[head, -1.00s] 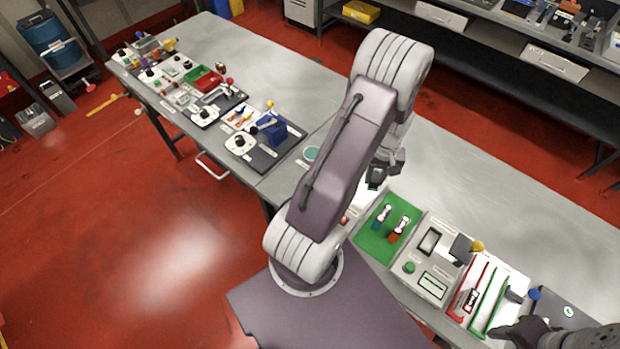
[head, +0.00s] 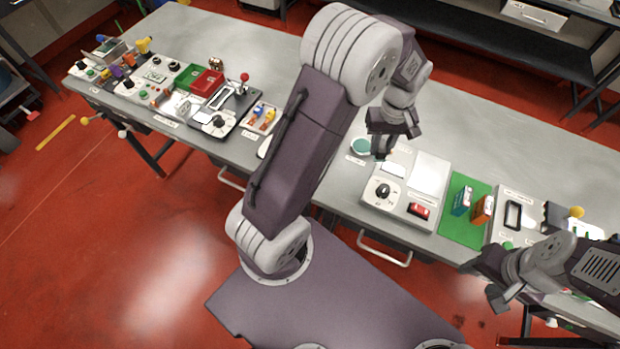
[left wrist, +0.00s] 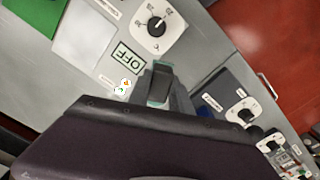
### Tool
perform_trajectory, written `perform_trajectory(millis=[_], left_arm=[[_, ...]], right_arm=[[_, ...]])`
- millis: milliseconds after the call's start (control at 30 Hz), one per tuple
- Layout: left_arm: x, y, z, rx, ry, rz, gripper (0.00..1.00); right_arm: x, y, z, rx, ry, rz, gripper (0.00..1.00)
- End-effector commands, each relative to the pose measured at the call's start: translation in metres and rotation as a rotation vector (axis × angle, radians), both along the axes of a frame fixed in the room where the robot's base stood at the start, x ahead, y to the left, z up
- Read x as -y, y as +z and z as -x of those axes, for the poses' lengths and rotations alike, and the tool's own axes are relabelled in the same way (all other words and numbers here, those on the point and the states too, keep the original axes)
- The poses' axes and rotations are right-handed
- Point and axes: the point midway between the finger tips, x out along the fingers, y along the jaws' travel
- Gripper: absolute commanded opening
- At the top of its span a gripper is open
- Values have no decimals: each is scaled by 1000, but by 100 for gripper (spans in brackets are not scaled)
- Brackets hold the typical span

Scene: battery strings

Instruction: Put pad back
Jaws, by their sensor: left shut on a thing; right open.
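My left gripper (head: 379,151) points down over the table, just right of a round teal disc (head: 362,146). In the left wrist view the left gripper's jaws (left wrist: 160,82) are shut, with teal showing at their edges. What they hold, taken to be the pad, is mostly hidden, and I cannot tell its shape or whether it touches the table. A white panel (head: 405,207) with a black knob and a red switch lies just right of the gripper; its OFF display (left wrist: 125,57) shows in the left wrist view. My right gripper (head: 494,283) is open and empty near the front edge.
A green mat (head: 458,233) with two small upright boxes lies right of the panel. Several stations crowd the table's far left; the table's back strip is clear.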

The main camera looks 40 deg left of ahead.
Motion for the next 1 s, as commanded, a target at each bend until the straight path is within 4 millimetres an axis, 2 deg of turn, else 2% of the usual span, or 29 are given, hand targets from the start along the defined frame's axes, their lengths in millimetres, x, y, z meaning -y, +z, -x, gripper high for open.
perform_trajectory(millis=[33,100,233,367,467,800,1000], left_arm=[[13,-9,-3,2,-34,1,0],[25,-9,-3,2,-64,0,0],[36,-11,-2,3,-94,-1,0],[38,-11,-1,1,-100,-1,0],[28,-17,6,-2,-96,-1,0],[-43,-71,57,-2,-93,0,0],[-57,-82,66,1,-98,-1,0]], right_arm=[[0,-13,0,0,0,0,51],[0,-17,0,0,0,0,51],[1,-21,0,0,-1,0,51],[0,-20,0,0,-1,0,51],[1,-19,0,0,-1,0,51],[0,-12,0,1,0,0,51],[0,-12,0,0,-1,0,51]])
